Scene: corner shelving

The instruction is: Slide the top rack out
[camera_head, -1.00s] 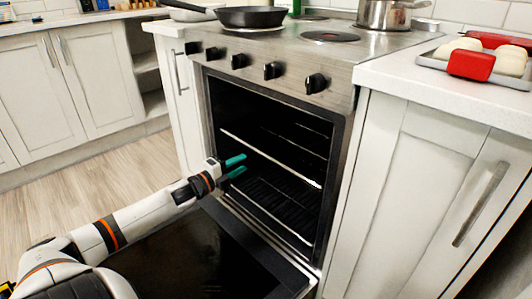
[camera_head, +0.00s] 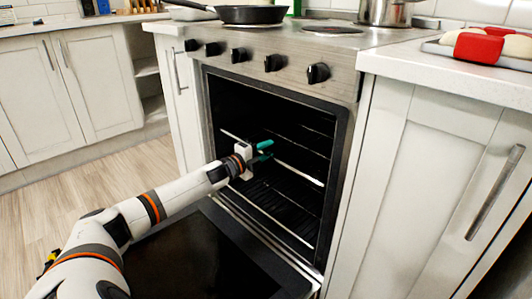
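The oven (camera_head: 335,150) stands open, with its door (camera_head: 205,255) folded down flat in front. The top rack (camera_head: 300,173) shows as a bright front bar running across the cavity. My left gripper (camera_head: 265,151), with teal fingertips, is at the oven opening close to the rack's front bar. Its fingers are apart and nothing shows between them. Whether it touches the bar cannot be told. A lower rack (camera_head: 275,205) lies below, dark and partly hidden by shadow. My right gripper is not in view.
Knobs (camera_head: 274,62) line the stove front above the opening. A black pan (camera_head: 252,14) and a steel pot (camera_head: 385,11) stand on the cooktop. A tray (camera_head: 478,54) with red and pale items sits on the right counter. A cabinet handle (camera_head: 494,192) sticks out at right.

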